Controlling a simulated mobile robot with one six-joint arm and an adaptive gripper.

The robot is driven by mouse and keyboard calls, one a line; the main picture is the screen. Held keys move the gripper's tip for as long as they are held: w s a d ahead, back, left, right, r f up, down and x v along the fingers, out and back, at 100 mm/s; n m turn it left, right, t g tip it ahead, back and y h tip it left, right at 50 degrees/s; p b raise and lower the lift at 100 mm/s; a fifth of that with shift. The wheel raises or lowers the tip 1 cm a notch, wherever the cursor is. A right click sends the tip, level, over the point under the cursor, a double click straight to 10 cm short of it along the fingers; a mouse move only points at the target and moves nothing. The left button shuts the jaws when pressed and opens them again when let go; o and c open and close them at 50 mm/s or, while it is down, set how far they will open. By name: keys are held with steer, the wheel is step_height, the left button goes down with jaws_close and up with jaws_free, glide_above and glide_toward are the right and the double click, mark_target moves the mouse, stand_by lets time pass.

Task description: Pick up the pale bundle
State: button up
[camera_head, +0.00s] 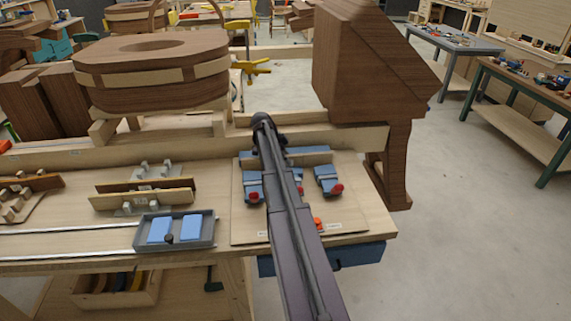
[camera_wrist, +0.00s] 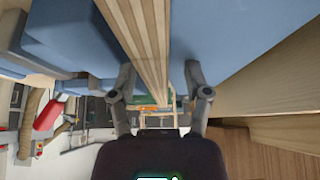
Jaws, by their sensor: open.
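The pale bundle (camera_wrist: 146,38), several light wood strips side by side, runs down from the top of the wrist view to between the fingers of my gripper (camera_wrist: 160,78). The fingers are apart, one on each side of the strips; contact is not clear. Blue blocks (camera_wrist: 75,35) flank the strips on both sides. In the head view my dark arm reaches over the board (camera_head: 242,232) with blue clamps (camera_head: 328,177), and it hides the gripper. I cannot make out the bundle there.
A dark wooden chair form (camera_head: 365,65) stands at the back right of the bench, and an oval wooden form (camera_head: 150,75) at the back left. A grey tray (camera_head: 207,236) with blue pads lies left of the board. Open floor (camera_head: 480,210) is on the right.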

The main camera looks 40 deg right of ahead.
jaws_close()
steer(key=shift+r, duration=0.15)
stand_by(0.4)
steer(key=shift+r+p, duration=0.15)
steer(key=shift+p, duration=0.15)
step_height(320, 180, up, 10)
steer(key=p, duration=1)
steer(key=shift+s+f+b, duration=0.1)
steer(key=shift+f+b, duration=1.25)
